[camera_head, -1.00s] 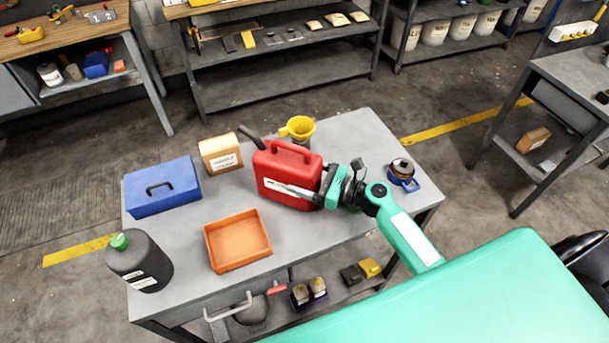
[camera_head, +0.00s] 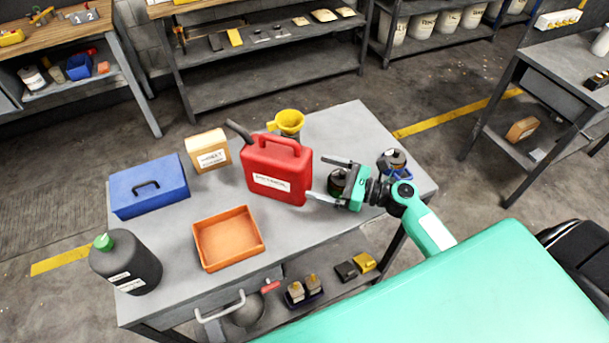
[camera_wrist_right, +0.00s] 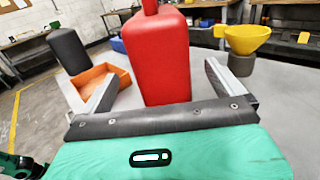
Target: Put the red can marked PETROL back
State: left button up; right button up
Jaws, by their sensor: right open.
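The red can (camera_head: 277,168) stands upright on the grey workbench (camera_head: 345,128), with a white label on its front and a dark spout at its upper left. The label's lettering is too blurred to read surely. My right gripper (camera_head: 322,179) is open just right of the can, its fingers pointing towards it. In the right wrist view the red can (camera_wrist_right: 157,55) stands ahead, between and beyond the two spread fingers (camera_wrist_right: 160,85), and appears free of them. My left gripper is not in view.
A yellow funnel (camera_head: 289,121) stands close behind the can. A blue toolbox (camera_head: 150,188), a tan box (camera_head: 208,153), an orange tray (camera_head: 229,238) and a dark bottle (camera_head: 127,264) occupy the left.

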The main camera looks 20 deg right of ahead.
jog(key=shift+b+v, duration=0.45)
jog(key=shift+v, duration=1.55)
